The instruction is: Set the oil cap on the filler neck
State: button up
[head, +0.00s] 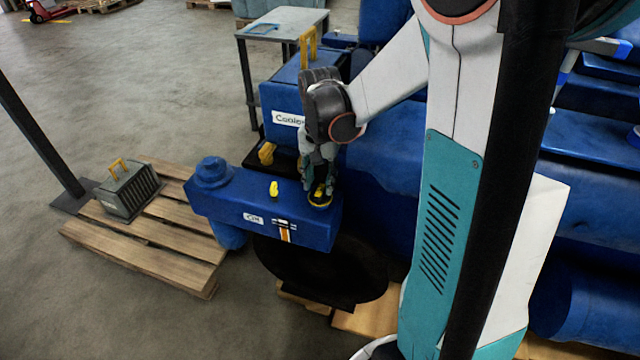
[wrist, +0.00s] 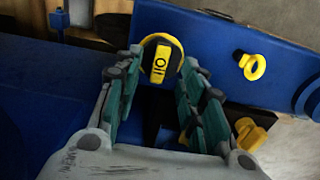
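The oil cap (wrist: 161,60) is a round yellow and black disc marked "OIL". In the head view it (head: 320,199) sits at the top of the right end of the blue housing (head: 240,205). My gripper (wrist: 163,58) has its two teal-padded fingers on opposite sides of the cap, with the tips at its rim. In the head view my gripper (head: 319,188) points down at the housing. The filler neck does not show; the cap and fingers cover that spot. I cannot tell whether the cap touches a neck.
A yellow ring-shaped handle (wrist: 252,66) stands on the housing close to the cap. Another yellow knob (head: 266,153) is behind it, near the blue cooler box (head: 285,100). A pallet (head: 150,235) with a grey-green case (head: 128,190) lies to the left. Open floor is beyond.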

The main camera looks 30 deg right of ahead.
notch_tip(320, 180, up, 10)
jog(key=shift+f, duration=0.15)
